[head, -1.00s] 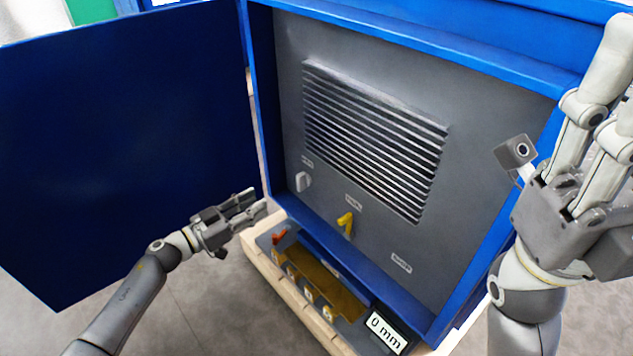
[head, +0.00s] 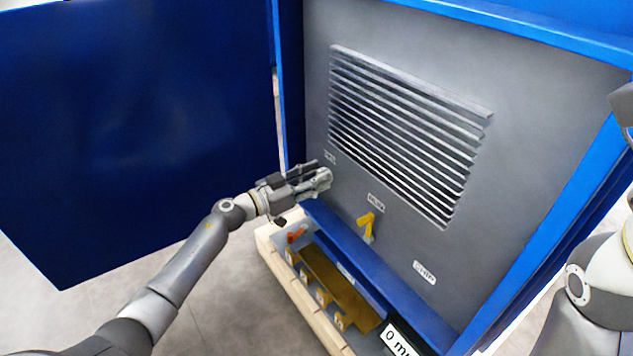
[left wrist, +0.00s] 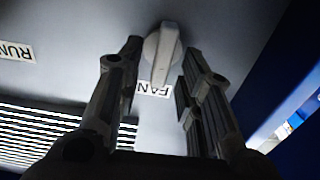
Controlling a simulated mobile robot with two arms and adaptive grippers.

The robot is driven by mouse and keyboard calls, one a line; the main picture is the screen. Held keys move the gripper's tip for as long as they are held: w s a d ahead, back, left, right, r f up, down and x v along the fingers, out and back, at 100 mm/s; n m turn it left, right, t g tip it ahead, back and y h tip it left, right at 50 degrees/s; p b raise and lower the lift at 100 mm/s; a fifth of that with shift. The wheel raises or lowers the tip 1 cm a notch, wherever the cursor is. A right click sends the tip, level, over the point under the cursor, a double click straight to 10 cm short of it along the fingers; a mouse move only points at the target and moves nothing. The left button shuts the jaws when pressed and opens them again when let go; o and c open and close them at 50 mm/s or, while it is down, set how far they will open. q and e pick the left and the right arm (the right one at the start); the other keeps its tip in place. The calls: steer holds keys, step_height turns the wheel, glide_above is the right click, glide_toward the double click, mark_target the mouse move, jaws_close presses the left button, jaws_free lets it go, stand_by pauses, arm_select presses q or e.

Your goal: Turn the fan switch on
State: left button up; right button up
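The fan switch (left wrist: 162,52) is a white rotary knob on the grey panel, with a label reading FAN (left wrist: 153,89) beside it in the left wrist view. I cannot tell whether any finger touches the panel. My right arm shows at the right edge of the head view, its fingers out of view.
A yellow switch (head: 367,224) sits below a label on the panel, right of the left gripper. A louvred vent (head: 405,130) is above. The blue door (head: 140,130) stands open at left.

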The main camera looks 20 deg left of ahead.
arm_select(q)
steer(key=shift+w+d, duration=0.2)
steer(key=shift+w, duration=0.1)
jaws_close()
